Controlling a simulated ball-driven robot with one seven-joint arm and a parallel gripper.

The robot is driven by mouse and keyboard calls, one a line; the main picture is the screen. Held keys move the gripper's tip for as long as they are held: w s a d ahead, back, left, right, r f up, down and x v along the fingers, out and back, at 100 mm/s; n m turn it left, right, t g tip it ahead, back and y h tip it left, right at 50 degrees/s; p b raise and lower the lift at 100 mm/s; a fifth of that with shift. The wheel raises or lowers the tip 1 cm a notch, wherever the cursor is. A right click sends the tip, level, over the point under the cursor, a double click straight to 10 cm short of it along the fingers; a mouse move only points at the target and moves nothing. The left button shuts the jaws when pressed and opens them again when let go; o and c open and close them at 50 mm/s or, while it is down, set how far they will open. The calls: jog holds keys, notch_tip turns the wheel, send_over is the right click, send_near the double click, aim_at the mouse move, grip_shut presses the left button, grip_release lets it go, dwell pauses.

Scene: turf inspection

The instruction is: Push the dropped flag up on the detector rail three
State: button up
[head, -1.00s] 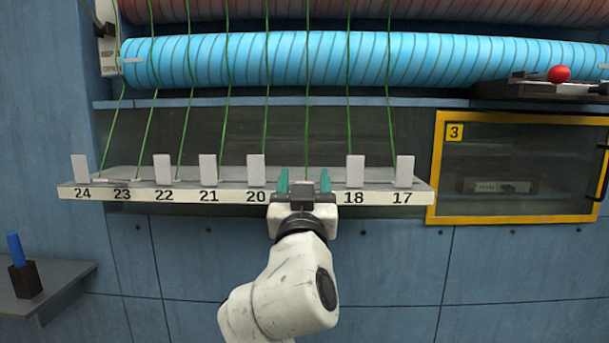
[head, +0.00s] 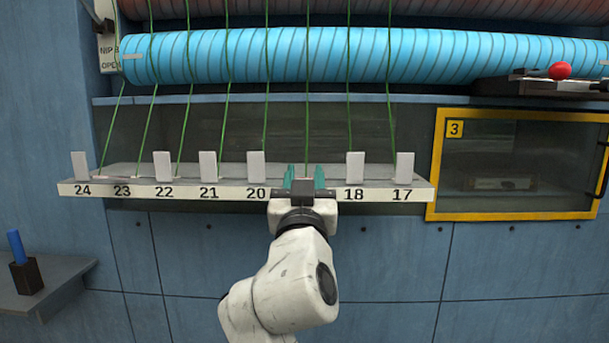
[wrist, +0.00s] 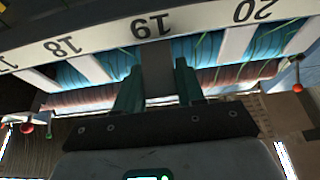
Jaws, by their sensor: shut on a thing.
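The detector rail (head: 240,193) is a pale shelf numbered 24 to 17 from left to right. White flags stand upright at several numbers, such as 20 (head: 256,165) and 18 (head: 355,165). No upright flag shows above 23 or 19. My gripper (head: 304,178) is at 19, its teal fingers close together. In the wrist view, which is upside down, my gripper (wrist: 158,85) is shut on a grey, shaded flag (wrist: 155,68) at number 19. In the head view that flag is mostly hidden by my gripper.
Green yarns run down from the blue roller (head: 380,60) to the rail. A yellow-framed window marked 3 (head: 453,129) is at the right. A red knob (head: 560,71) sits above it. A blue-handled item (head: 17,247) stands on a low left shelf.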

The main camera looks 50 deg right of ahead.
jog(key=shift+w+d+r+g+y+p, duration=0.15)
jog(key=shift+r+g+y+p, duration=0.65)
jog(key=shift+p, duration=2.25)
jog(key=p, duration=0.1)
jog(key=y+p, duration=0.1)
jog(key=p, duration=0.1)
jog(key=shift+w+d+r+g+y, duration=0.15)
jog(key=shift+r+g+y, duration=0.15)
jog(key=shift+r+g, duration=0.1)
jog(key=y+p, duration=0.1)
jog(key=p, duration=0.1)
jog(key=g+y+p, duration=0.1)
jog(key=p, duration=0.1)
jog(key=shift+w+d+r+g, duration=0.15)
jog(key=shift+w+d+g, duration=0.1)
jog(key=shift+d+g, duration=0.1)
jog(key=shift+w+d+g+y+p, duration=0.2)
jog(key=shift+g+y+p, duration=0.1)
jog(key=shift+g+y, duration=0.15)
jog(key=shift+w+d+g+y+p, duration=0.1)
jog(key=shift+d+g+y+p, duration=0.15)
jog(key=shift+y, duration=0.3)
jog(key=shift+w+d+g+y, duration=0.25)
jog(key=shift+d+g+y, duration=0.05)
jog(key=shift+g+y, duration=0.55)
jog(key=shift+w+d+g+y, duration=0.3)
jog(key=shift+g+y, duration=0.4)
jog(key=shift+y, duration=0.25)
jog(key=o, duration=1)
jog(key=shift+c, duration=0.2)
